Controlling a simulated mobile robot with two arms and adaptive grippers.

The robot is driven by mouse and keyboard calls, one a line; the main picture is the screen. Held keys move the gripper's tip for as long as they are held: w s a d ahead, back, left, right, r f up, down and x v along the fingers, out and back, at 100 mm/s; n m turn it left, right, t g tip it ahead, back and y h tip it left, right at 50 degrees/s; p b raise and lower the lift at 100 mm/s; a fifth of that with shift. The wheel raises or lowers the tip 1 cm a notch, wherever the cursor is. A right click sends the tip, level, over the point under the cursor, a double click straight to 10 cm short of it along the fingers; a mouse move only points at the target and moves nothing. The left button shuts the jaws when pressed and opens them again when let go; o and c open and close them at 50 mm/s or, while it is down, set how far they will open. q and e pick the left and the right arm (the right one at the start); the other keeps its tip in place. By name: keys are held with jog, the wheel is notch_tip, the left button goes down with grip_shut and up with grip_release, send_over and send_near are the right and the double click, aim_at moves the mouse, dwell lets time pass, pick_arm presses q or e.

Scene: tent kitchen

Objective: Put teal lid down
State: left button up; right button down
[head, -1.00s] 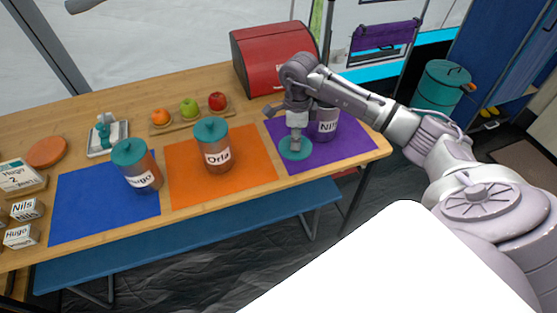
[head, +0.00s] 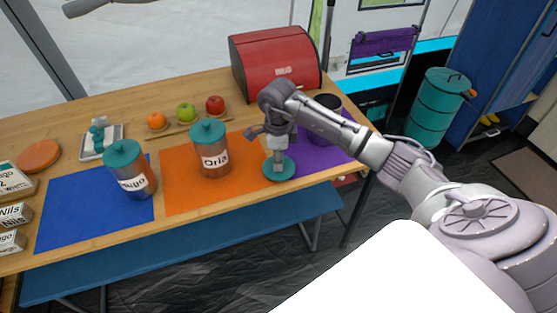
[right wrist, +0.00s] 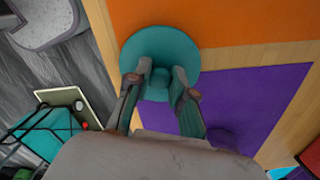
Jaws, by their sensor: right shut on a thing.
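My right gripper (head: 279,152) is shut on the knob of the round teal lid (head: 278,169). The lid is level, at the gap between the orange mat (head: 190,205) and the purple mat (head: 318,158). In the right wrist view the fingers (right wrist: 160,88) flank the knob of the lid (right wrist: 160,42), which overlaps the orange mat's edge, the bare wood and the purple mat's corner. I cannot tell whether the lid touches the surface. The lidless jar (head: 327,103) on the purple mat is partly hidden by my arm. My left gripper is out of view.
Lidded jars stand on the orange mat (Orla (head: 211,150)) and the blue mat (Hugo (head: 129,168)). A red bread box (head: 275,62) and a fruit board (head: 185,125) are behind. The table's front edge is close to the lid.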

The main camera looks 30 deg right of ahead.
jog(key=c, duration=1)
grip_release()
jog(key=shift+f, duration=0.15)
jog(key=shift+r, duration=0.35)
notch_tip(320, 180, up, 12)
jog(key=shift+f, duration=0.15)
jog(key=shift+w, duration=0.1)
